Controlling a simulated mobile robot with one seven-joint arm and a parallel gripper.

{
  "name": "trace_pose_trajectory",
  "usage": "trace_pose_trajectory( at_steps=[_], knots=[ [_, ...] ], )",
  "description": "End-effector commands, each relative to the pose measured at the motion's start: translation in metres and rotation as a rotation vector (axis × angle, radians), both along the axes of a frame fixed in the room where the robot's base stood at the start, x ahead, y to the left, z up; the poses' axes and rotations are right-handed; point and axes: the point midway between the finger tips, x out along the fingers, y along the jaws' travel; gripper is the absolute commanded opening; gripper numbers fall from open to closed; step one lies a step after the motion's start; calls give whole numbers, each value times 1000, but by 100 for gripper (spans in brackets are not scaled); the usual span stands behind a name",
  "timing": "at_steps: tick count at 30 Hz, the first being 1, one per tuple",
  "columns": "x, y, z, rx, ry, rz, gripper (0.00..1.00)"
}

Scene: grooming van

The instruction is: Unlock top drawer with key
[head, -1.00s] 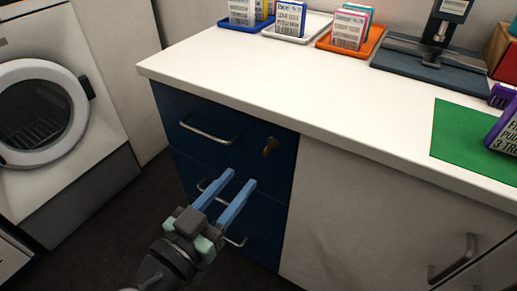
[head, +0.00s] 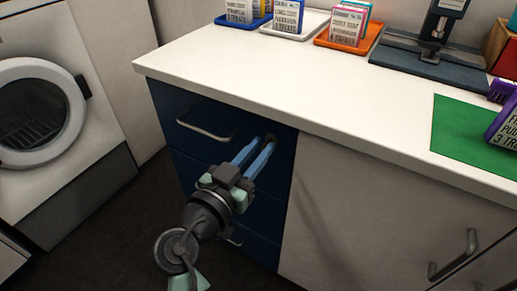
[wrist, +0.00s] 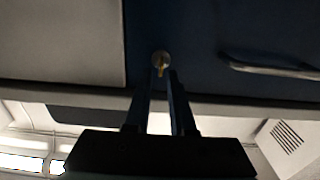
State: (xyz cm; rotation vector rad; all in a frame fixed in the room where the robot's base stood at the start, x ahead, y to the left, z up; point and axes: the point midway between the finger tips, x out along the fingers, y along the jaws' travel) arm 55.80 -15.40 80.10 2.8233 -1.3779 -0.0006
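The top drawer (head: 185,105) is dark blue, with a silver bar handle (head: 205,131), and looks shut. Its round lock (wrist: 158,57) shows in the wrist view, with the brass key (wrist: 161,70) sticking out of it. My gripper (head: 265,140) reaches up to the lock in the head view, where its blue fingers mostly hide the key. In the wrist view a gap shows between the fingers, and the key lies at their tips, roughly between them. I cannot tell whether either finger touches it.
More blue drawers lie below, with a lower handle (head: 234,238) behind my arm. The white countertop (head: 270,75) overhangs just above the lock. A pale cupboard door (head: 360,210) is to the right, and a washer or dryer (head: 40,110) stands left. Dark floor is clear in front.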

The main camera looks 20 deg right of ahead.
Motion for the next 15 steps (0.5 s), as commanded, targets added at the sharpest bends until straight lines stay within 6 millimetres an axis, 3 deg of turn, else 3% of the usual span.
trace_pose_trajectory(
  at_steps=[1, 3, 15],
  knots=[
    [0, 0, 0, 0, 0, 0, 12],
    [0, 0, 0, 0, 0, 0, 0],
    [0, 1, 0, -4, 6, 0, 0]
  ],
)
